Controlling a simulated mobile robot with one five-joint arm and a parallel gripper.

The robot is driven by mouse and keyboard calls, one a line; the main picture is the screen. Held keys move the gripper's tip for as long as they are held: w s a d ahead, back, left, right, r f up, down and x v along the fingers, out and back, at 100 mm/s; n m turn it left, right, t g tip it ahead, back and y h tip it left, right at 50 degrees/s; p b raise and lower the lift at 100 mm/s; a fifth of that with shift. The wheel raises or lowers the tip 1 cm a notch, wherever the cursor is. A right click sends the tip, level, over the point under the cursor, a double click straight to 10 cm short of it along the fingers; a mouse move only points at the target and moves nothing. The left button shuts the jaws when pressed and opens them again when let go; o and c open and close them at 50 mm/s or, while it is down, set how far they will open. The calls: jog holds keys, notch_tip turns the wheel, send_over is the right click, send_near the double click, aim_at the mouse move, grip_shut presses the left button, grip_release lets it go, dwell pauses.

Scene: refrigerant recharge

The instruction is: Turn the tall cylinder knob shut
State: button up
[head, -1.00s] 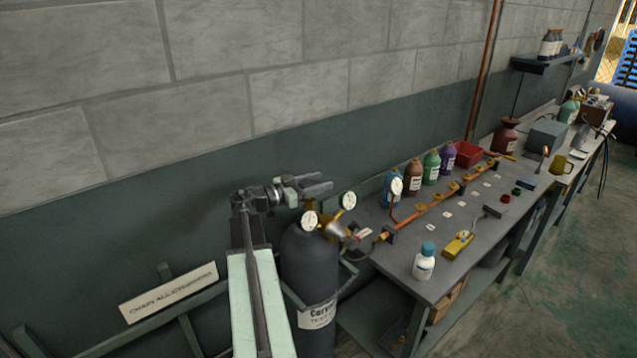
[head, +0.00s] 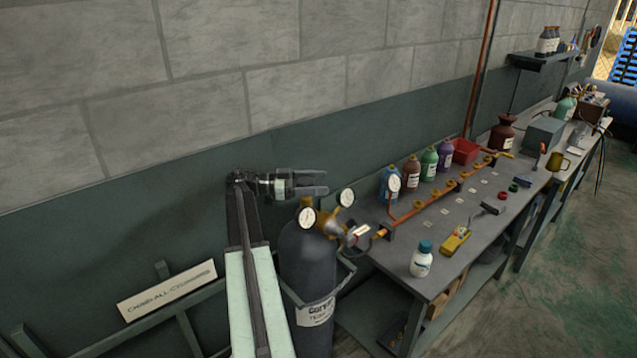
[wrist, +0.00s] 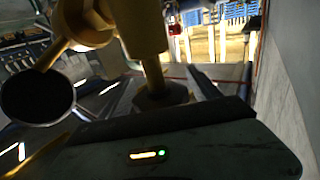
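The tall dark cylinder (head: 308,262) stands upright in a rack at the wall, with a white label and brass fittings on top. My gripper (head: 318,184) is just above the cylinder's top, its two fingers pointing right and apart, with nothing visible between them. A bit of brass (head: 306,202) shows directly below the fingers; I cannot make out the knob itself in the head view, nor whether it is touched. In the wrist view a brass stem (wrist: 143,40) and the dark round back of a gauge (wrist: 37,97) are close ahead.
Two white-faced gauges, a front one (head: 307,218) and a rear one (head: 346,197), sit beside the fittings. The workbench (head: 440,285) on the right carries bottles, a copper manifold (head: 430,200) and a yellow meter (head: 455,240). The wall is close behind.

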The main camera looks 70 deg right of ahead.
notch_tip(320, 180, up, 5)
jog(key=p, duration=0.5)
jog(key=s+a, duration=0.2)
jog(key=a, duration=0.5)
jog(key=s+a, duration=0.3)
jog(key=a, duration=0.5)
